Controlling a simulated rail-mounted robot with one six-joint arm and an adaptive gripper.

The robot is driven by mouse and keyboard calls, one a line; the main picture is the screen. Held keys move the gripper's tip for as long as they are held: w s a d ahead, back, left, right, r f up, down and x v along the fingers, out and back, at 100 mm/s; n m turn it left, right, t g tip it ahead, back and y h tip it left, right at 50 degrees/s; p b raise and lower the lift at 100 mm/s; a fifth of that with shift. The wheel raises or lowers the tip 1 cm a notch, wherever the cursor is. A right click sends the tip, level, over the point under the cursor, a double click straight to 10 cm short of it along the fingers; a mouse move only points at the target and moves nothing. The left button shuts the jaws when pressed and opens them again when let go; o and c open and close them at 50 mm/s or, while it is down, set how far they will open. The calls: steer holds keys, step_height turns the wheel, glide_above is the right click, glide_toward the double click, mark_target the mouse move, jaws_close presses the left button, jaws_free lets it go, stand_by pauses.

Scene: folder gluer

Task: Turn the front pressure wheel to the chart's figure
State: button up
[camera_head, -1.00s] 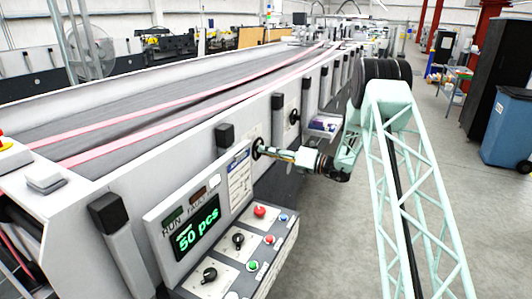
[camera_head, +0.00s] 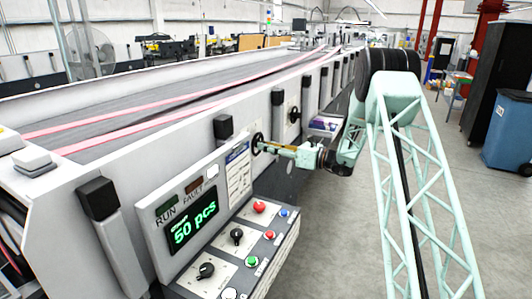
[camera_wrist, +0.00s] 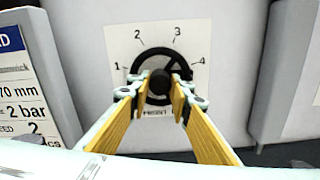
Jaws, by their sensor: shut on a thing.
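The pressure wheel (camera_wrist: 139,67) is a black handwheel with a dark hub, mounted on a white plate (camera_wrist: 198,33) marked 1 to 4. In the head view the wheel (camera_head: 257,143) sits on the machine's side, beside the control panel. My gripper (camera_wrist: 160,92), with yellow fingers, is shut on the wheel's hub from the front; it also shows in the head view (camera_head: 268,148). A dark spoke points to the upper right, towards the 4. The chart (camera_wrist: 22,95) is partly in view at left and reads 70 mm, 2 bar and speed 2.
A second black wheel (camera_head: 294,114) sits farther along the machine. The control panel (camera_head: 190,215) reads 50 pcs, with buttons and knobs below it. A blue bin (camera_head: 508,135) and black cabinet (camera_head: 496,75) stand at right. The grey floor (camera_head: 355,245) beside the machine is clear.

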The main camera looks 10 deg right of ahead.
steer(key=shift+r+n+b, duration=0.15)
steer(key=shift+n+b, duration=7.2)
steer(key=shift+n, duration=9.35)
steer(key=o, duration=0.8)
steer(key=shift+o, duration=0.4)
